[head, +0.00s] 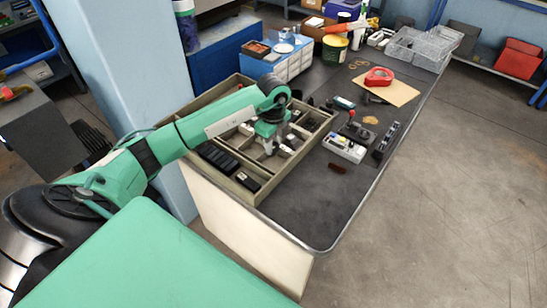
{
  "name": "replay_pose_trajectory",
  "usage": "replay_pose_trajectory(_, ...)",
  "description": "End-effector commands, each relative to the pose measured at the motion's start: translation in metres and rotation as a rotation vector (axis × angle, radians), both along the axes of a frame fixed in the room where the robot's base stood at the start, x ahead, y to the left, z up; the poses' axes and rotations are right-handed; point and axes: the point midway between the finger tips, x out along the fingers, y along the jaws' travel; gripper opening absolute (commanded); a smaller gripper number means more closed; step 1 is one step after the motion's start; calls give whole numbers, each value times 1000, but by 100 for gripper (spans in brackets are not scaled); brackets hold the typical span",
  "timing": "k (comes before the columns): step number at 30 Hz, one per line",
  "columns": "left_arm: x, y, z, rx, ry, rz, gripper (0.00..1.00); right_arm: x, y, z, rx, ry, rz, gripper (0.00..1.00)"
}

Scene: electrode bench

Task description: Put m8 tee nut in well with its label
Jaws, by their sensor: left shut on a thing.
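My left gripper (268,150) reaches over the divided tray (310,142) and points down among its wells. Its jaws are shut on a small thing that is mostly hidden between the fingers. It is too small for me to tell whether it is the m8 tee nut. I cannot tell whether the fingertips are inside a well or just above it. The well labels are too small to read. My left forearm hides part of the tray's middle and far side. My right gripper is not in view.
Black blocks (218,158) lie in the tray's near left wells. Right of the tray are a white box with coloured buttons (345,148) and a dark slotted rail (386,141). A red tape roll (379,76) lies farther back. The bench's front right corner (315,215) is clear.

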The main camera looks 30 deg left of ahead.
Motion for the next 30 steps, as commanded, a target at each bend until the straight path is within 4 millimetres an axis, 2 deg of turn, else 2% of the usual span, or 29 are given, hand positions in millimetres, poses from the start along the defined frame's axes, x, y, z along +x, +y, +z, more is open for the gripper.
replay_pose_trajectory(3,-1,0,-21,0,2,0,5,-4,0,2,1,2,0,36)
replay_pose_trajectory(11,0,0,-41,0,1,0,5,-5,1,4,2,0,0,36)
replay_pose_trajectory(18,0,0,-73,0,1,1,5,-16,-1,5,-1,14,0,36)
replay_pose_trajectory(29,0,0,-79,1,-1,0,5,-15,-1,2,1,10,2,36)
replay_pose_trajectory(30,0,0,-78,1,-1,0,36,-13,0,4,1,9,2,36)
